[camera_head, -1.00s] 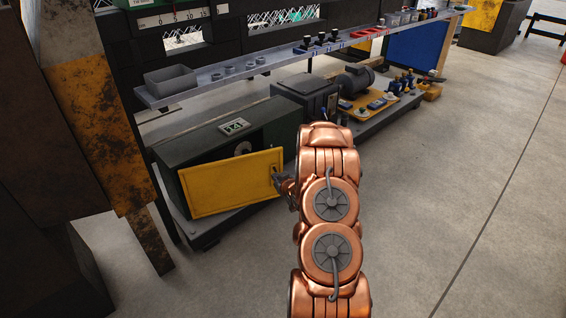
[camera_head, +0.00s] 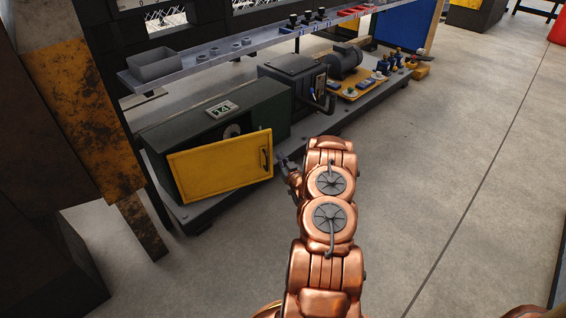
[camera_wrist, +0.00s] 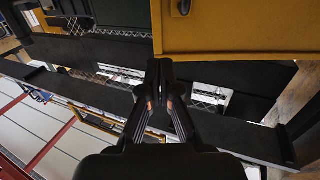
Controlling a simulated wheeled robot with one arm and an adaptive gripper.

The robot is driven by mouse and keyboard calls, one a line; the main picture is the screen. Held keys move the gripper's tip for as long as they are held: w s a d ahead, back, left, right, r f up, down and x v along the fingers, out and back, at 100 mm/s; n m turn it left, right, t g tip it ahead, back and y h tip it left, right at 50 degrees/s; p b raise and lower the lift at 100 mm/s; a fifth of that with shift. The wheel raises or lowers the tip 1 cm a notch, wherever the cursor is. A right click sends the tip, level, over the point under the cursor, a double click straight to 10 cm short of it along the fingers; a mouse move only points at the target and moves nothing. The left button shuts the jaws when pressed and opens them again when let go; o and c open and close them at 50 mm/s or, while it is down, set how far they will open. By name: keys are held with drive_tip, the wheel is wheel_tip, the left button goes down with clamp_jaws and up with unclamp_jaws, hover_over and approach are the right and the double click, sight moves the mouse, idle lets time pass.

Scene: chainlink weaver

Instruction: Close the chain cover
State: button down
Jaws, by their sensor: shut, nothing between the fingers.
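The chain cover (camera_head: 215,166) is a yellow panel with a dark handle (camera_head: 265,160) near its right edge. It stands partly open on the front of a dark green box (camera_head: 178,124), and a dark gap with a round grey part shows above it. In the wrist view, the yellow cover (camera_wrist: 225,32) is at the upper right, with its handle (camera_wrist: 184,7) at the top edge. My gripper (camera_wrist: 159,66) is shut and empty, just below the cover's lower-left corner in that view. In the head view, my gripper (camera_head: 283,163) is small and just right of the handle, seemingly apart from it.
A grey shelf (camera_head: 215,63) with a grey bin (camera_head: 153,66) and small parts runs above the box. A dark machine (camera_head: 293,80) and a motor (camera_head: 344,61) sit right of the box. A rusty post (camera_head: 80,120) stands at left. The floor at right is clear.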

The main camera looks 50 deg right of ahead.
sight(270, 141)
drive_tip(key=b+x, duration=0.2)
drive_tip(key=x, duration=0.6)
drive_tip(key=shift+w+d+f, duration=0.1)
drive_tip(key=shift+w+d, duration=0.1)
drive_tip(key=shift+w, duration=0.15)
drive_tip(key=shift+w+d, duration=0.2)
drive_tip(key=shift+w, duration=0.25)
